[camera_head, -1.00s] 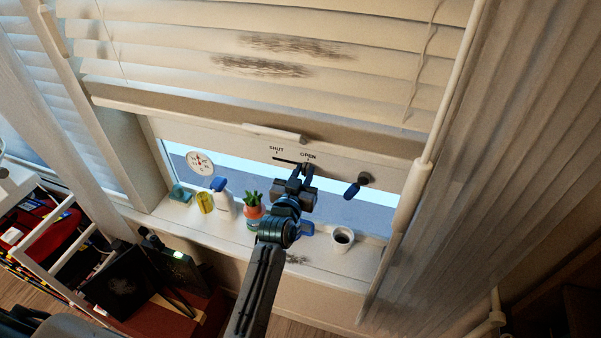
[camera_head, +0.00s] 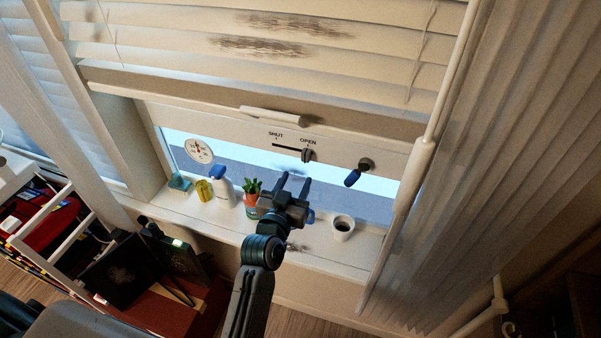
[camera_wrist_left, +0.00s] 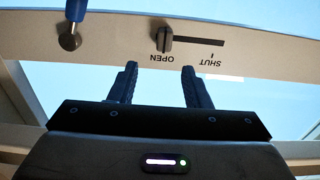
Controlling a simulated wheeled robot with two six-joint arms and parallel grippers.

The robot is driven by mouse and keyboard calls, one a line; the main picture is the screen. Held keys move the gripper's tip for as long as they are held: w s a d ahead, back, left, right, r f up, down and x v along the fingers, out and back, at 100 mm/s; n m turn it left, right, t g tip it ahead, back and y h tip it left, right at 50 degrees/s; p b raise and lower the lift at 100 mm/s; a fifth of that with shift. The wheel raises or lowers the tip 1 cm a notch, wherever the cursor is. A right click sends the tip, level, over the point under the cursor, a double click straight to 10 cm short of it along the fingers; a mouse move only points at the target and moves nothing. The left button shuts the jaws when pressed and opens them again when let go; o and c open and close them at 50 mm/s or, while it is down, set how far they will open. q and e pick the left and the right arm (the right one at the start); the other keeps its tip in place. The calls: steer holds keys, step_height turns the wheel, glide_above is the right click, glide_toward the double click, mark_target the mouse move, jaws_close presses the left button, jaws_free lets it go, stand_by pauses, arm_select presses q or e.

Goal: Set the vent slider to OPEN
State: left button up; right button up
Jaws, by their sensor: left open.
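The vent slider knob (camera_head: 307,155) sits at the OPEN end of its dark slot, on the white strip across the top of the window. The words SHUT and OPEN are printed above the slot. In the left wrist view the knob (camera_wrist_left: 165,40) is beside the word OPEN, which appears upside down there. My left gripper (camera_head: 294,178) is open and empty, a little below the knob and apart from it. Its two fingers (camera_wrist_left: 160,84) also show in the left wrist view, with nothing between them. My right gripper is not in view.
A blue-handled window latch (camera_head: 354,176) is right of the slider. On the sill stand a spray bottle (camera_head: 221,189), a yellow sponge-like item (camera_head: 203,191), a potted plant (camera_head: 252,198) and a white cup (camera_head: 343,229). Blinds (camera_head: 250,60) hang above; a curtain (camera_head: 450,170) is at right.

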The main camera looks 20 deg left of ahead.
arm_select(q)
steer(key=shift+s, duration=1.05)
steer(key=s+a+f+g, duration=0.1)
steer(key=s+f+g, duration=0.25)
steer(key=f, duration=0.95)
steer(key=s+f+g, duration=0.3)
steer(key=s+f, duration=0.1)
steer(key=f, duration=0.8)
steer(key=s+a+f+g, duration=0.1)
steer(key=s+f+g, duration=0.25)
steer(key=f, duration=0.95)
steer(key=s+a+f+g, duration=0.2)
steer(key=s+a+f, duration=0.2)
steer(key=s, duration=0.6)
steer(key=s+a+f+g+y, duration=0.1)
steer(key=s+a+f+g, duration=0.1)
steer(key=s+f, duration=0.7)
steer(key=s+a+f+g, duration=0.2)
steer(key=s+a+f, duration=0.3)
steer(key=s, duration=0.5)
step_height(320, 180, down, 2)
steer(key=shift+s+a+f+g, duration=0.1)
steer(key=shift+s+a+g, duration=0.2)
steer(key=shift+s+a, duration=0.05)
